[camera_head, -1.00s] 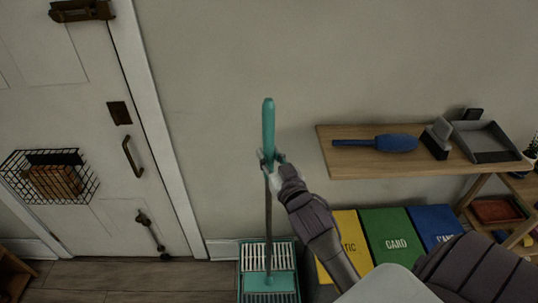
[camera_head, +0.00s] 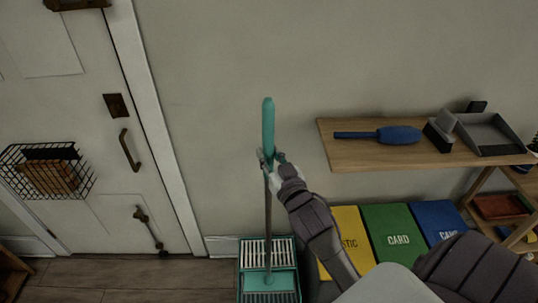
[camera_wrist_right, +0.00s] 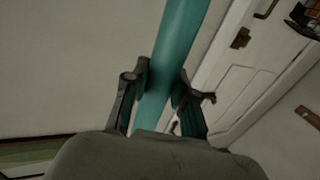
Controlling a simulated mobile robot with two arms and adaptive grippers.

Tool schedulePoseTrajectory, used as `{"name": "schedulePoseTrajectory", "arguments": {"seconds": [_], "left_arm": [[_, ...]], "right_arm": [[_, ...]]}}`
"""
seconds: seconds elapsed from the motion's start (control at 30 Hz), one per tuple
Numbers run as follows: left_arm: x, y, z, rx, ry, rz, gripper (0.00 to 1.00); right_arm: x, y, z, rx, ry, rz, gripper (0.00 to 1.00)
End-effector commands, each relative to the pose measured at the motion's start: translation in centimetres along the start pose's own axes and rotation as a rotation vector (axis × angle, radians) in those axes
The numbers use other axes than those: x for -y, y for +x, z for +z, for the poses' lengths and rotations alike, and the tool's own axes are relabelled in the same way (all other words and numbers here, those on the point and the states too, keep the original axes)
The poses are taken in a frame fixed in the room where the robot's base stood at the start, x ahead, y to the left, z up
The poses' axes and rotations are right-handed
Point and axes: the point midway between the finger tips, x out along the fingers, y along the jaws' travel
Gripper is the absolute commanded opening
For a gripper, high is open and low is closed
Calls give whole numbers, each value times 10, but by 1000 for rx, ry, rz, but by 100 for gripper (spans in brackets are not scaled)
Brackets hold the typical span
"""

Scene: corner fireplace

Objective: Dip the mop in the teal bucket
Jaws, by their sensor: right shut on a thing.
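The mop (camera_head: 268,125) stands upright, with a teal grip on top and a dark shaft below. My right gripper (camera_head: 270,162) is shut on the lower part of the teal grip. In the right wrist view the teal handle (camera_wrist_right: 175,65) runs between the fingers of the gripper (camera_wrist_right: 160,95). The teal bucket (camera_head: 241,285) is on the floor at the bottom of the head view, with slatted panels on top. The shaft runs down in front of or into the bucket's teal middle; I cannot tell which. The mop's head is not clearly visible. My left gripper is not in view.
A wooden shelf (camera_head: 345,153) on the wall holds a blue duster (camera_head: 398,135), a brush and a grey dustpan (camera_head: 488,133). Yellow, green (camera_head: 395,232) and blue bins stand right of the bucket. A white door (camera_head: 75,120) with a wire basket is at left. Floor left of the bucket is clear.

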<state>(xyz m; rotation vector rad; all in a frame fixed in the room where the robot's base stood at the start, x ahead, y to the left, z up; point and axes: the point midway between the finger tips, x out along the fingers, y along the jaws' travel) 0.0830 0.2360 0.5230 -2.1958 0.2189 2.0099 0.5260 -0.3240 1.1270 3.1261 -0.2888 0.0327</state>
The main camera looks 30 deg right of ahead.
Motion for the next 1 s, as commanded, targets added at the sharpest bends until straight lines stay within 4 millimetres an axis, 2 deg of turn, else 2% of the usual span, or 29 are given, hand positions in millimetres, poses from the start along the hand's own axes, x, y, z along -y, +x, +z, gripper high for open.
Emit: {"name": "schedulePoseTrajectory", "arguments": {"seconds": [0.47,1.0], "left_arm": [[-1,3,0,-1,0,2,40],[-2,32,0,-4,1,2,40]], "right_arm": [[0,0,3,-3,0,0,0],[0,-1,44,-3,1,0,0]]}}
